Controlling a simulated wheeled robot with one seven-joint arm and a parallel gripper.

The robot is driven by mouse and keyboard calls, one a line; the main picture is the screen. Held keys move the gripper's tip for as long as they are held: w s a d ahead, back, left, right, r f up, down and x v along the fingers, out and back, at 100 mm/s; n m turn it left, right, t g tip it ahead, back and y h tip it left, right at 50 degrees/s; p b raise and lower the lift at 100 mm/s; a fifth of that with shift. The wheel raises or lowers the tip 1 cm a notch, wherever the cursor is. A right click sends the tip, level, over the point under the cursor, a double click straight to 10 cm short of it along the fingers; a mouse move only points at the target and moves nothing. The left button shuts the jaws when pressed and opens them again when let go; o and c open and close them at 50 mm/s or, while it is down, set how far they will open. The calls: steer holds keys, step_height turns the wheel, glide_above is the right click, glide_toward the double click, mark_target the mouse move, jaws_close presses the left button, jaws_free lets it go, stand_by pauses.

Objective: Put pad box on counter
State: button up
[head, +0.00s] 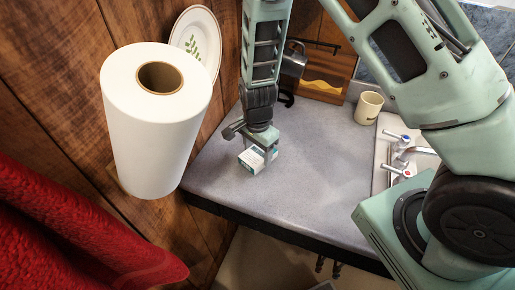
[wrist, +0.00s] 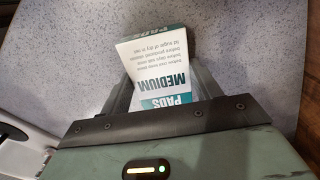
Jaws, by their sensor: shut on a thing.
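The pad box, a small white and teal carton (head: 250,161), is at my gripper's fingertips over the left part of the grey counter (head: 315,180). In the wrist view the box (wrist: 163,62) shows printed words "PADS" and "MEDIUM" and lies between the two fingers. My gripper (head: 262,150) points down and is shut on the box; it also shows in the wrist view (wrist: 165,85). The box looks at or very near the counter surface; I cannot tell whether it touches.
A large paper roll (head: 150,125) stands left of the counter, with a plate (head: 197,42) behind it. A mug (head: 369,107) and a board (head: 325,75) are at the back. A sink with taps (head: 400,155) is at right. The counter's middle is clear. Red cloth (head: 75,235) hangs lower left.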

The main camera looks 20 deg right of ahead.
mark_target(257, 153)
steer(key=shift+f, duration=0.15)
steer(key=o, duration=1)
step_height(257, 153, up, 12)
steer(key=b, duration=0.3)
steer(key=s+a+r+n, duration=0.3)
steer(key=s+r+n, duration=0.1)
steer(key=s+n, duration=0.6)
steer(key=s+a+r+n, duration=0.3)
steer(key=s+r+n, duration=0.2)
steer(key=s+n, duration=0.6)
steer(key=shift+s+a+r+y, duration=0.15)
steer(key=shift+s+y, duration=0.15)
steer(key=shift+s, duration=0.75)
